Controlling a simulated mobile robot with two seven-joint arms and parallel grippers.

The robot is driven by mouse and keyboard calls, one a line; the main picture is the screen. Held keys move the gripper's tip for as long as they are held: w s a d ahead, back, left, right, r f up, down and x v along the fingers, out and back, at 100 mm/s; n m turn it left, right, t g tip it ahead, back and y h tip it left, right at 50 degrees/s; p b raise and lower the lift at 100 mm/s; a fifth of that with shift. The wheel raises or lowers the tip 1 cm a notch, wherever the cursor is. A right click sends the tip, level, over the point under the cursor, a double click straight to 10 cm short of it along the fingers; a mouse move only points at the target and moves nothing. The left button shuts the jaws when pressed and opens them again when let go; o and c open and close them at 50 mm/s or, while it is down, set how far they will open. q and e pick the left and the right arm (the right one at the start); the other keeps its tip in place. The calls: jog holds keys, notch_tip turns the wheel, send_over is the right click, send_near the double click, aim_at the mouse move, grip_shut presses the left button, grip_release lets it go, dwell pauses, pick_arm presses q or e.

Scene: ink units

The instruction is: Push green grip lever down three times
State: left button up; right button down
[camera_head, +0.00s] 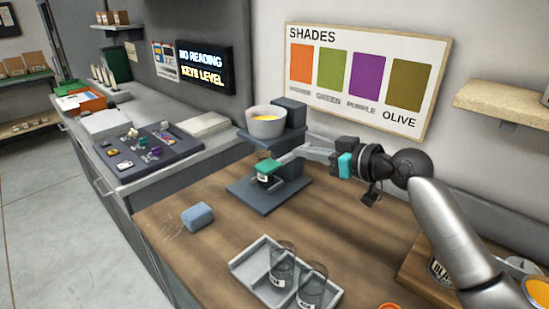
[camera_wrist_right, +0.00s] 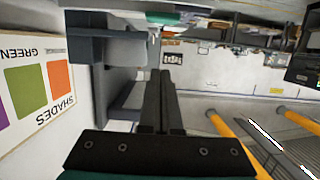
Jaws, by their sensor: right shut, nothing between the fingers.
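The ink unit (camera_head: 262,196) stands on the wooden counter with a grey base, a column and a bowl (camera_head: 266,124) of yellow ink on top. Its green grip lever (camera_head: 268,166) sticks out below the bowl, with a small labelled part under it. My left gripper is not in view.
A grey tray (camera_head: 246,265) with glass jars stands at the front. A blue block (camera_head: 197,216) lies left of the unit. A shades board (camera_head: 367,77) hangs on the wall behind.

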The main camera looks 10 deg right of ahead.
send_over(274, 168)
notch_tip(274, 168, down, 2)
jog(key=shift+w+a+f, duration=0.15)
jog(key=shift+f, duration=0.05)
notch_tip(274, 168, down, 3)
jog(key=shift+r, duration=0.1)
jog(key=shift+f, duration=0.65)
